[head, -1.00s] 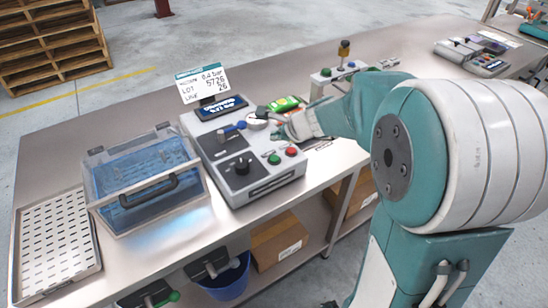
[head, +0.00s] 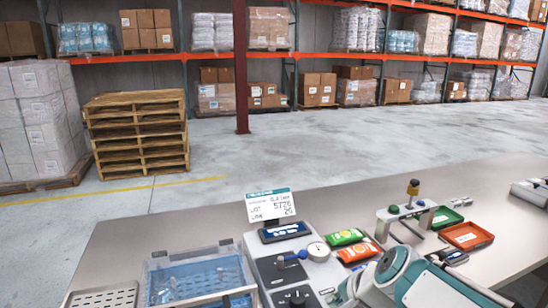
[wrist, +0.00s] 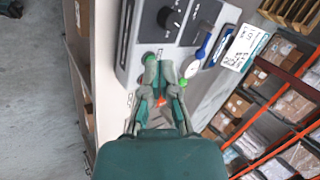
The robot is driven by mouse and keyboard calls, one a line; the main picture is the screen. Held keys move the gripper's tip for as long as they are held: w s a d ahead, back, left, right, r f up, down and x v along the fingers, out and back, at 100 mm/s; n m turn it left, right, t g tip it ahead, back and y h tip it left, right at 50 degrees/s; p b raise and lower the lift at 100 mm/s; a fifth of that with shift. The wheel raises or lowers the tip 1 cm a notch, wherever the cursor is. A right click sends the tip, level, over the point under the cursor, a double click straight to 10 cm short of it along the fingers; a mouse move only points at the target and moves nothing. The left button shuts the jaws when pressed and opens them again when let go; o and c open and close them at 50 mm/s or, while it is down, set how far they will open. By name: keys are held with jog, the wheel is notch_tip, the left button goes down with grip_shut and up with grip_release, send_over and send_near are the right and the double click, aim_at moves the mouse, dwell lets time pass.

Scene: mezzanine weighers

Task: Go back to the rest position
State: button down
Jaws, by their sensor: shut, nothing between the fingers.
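My gripper (wrist: 165,68) is shut and empty in the wrist view, its fingertips together. In the head view my arm comes in from the bottom right, and the gripper end is at the bottom edge beside the control box (head: 268,272).
A clear lidded bin (head: 200,277) and a perforated tray (head: 100,298) stand left of the box. Green and orange packets (head: 346,237), a small press (head: 410,215) and a red tray (head: 467,236) stand right. Pallets (head: 138,135) and racks stand beyond open floor.

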jog(key=s+d+n+h, duration=0.2)
jog(key=s+n, duration=0.3)
jog(key=s, duration=0.2)
jog(key=s+d+r+n+h, duration=0.1)
jog(key=s+n+h, duration=0.1)
jog(key=s+n, duration=0.3)
jog(key=shift+s+d+r+g, duration=0.15)
jog(key=shift+s+d+g, duration=0.2)
jog(key=shift+s, duration=0.8)
